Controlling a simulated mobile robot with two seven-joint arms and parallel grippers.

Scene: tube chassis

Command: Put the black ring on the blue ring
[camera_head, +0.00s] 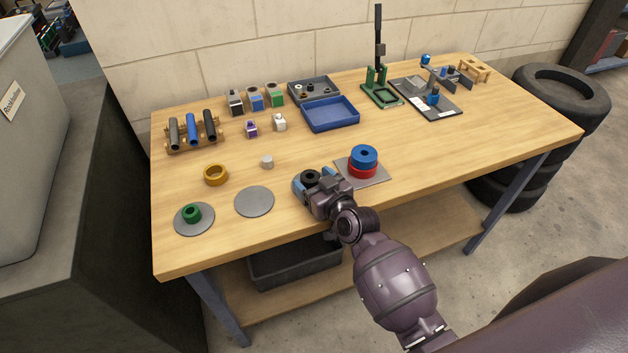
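The blue ring (364,154) lies flat on top of a red ring (362,171), and both sit on a square grey plate (377,180) near the table's front edge. The black ring (311,177) is just left of that stack, its hole facing up. My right gripper (313,178) has its blue-tipped fingers on either side of the black ring and looks shut on it. Its underside is hidden, so I cannot tell whether it touches the table. My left gripper is not in view.
A bare grey disc (254,201), a green ring (191,212) on another disc, a yellow ring (215,175) and a small white cylinder (267,162) are to the left. A blue tray (330,114) and a green press (381,93) stand behind. The table's right part is clear.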

